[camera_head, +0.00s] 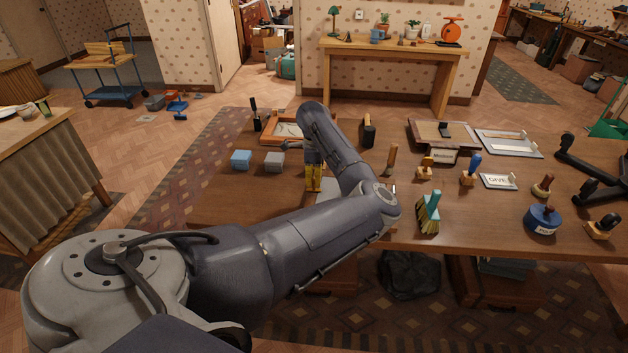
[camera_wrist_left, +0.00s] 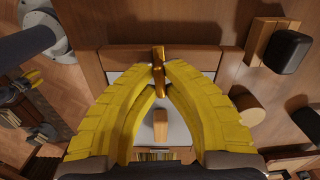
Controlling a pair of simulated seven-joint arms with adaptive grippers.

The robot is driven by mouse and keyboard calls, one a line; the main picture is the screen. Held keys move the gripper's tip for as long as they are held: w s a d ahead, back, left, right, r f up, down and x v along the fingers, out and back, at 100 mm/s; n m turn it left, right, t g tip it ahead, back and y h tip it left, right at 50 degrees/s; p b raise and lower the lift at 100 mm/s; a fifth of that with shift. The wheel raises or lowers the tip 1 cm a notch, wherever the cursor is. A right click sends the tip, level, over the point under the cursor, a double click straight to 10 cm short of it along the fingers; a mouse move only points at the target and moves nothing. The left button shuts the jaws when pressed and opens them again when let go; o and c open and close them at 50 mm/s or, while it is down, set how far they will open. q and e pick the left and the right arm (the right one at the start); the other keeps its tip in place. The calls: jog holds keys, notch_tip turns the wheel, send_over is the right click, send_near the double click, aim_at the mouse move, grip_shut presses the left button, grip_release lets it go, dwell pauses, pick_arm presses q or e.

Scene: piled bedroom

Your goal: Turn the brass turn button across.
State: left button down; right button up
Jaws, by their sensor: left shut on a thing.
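The brass turn button (camera_wrist_left: 158,62) shows in the left wrist view as a narrow upright bar at the edge of a framed pale panel (camera_wrist_left: 205,62). My left gripper (camera_wrist_left: 158,75) has its yellow fingers closed around the button, with the tips meeting on it. In the head view the yellow fingers of my left gripper (camera_head: 314,178) point down at the table, and I cannot make out the button there. A small wooden block (camera_wrist_left: 160,124) shows on the pale panel between the fingers. My right gripper does not show.
Blue (camera_head: 241,160) and grey (camera_head: 274,161) blocks stand left of the gripper. A brush (camera_head: 429,214), several stamps and a "GIVE" sign (camera_head: 499,181) are to the right. The table's (camera_head: 225,206) front left is clear.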

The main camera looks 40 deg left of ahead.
aim_at(314, 179)
pick_arm(q)
jog(key=shift+m, duration=0.7)
jog(key=c, duration=1.5)
grip_release()
jog(key=shift+r, duration=0.1)
notch_tip(314, 179, up, 12)
jog(key=shift+f, duration=0.1)
